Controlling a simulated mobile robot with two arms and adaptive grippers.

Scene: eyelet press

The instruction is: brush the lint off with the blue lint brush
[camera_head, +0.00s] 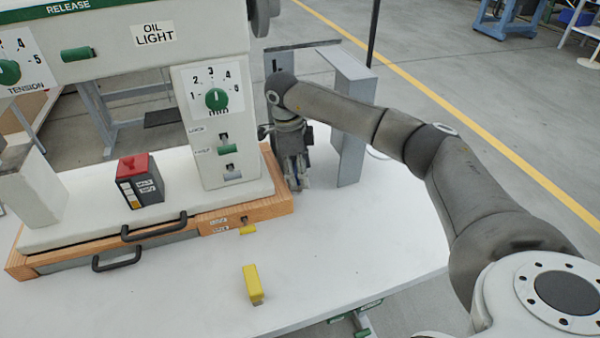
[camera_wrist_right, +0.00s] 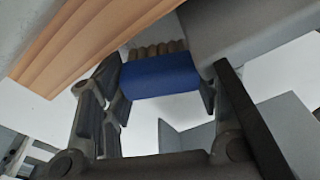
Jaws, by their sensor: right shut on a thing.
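My right gripper (camera_head: 296,178) points down at the right end of the machine's wooden base, close beside it. In the wrist view the right gripper (camera_wrist_right: 160,92) is shut on the blue lint brush (camera_wrist_right: 160,76). The blue body lies across between the two fingers, with a brown ridged part showing beyond it. In the head view the brush is mostly hidden by the gripper. I cannot make out any lint in either view. My left gripper is not in view.
The white machine (camera_head: 222,120) stands on a wooden base (camera_head: 268,206) on the white table (camera_head: 350,240). A grey upright panel (camera_head: 351,120) stands just right of my gripper. A red-topped dark box (camera_head: 139,181) sits on the machine, and a yellow block (camera_head: 253,285) lies on the open table front.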

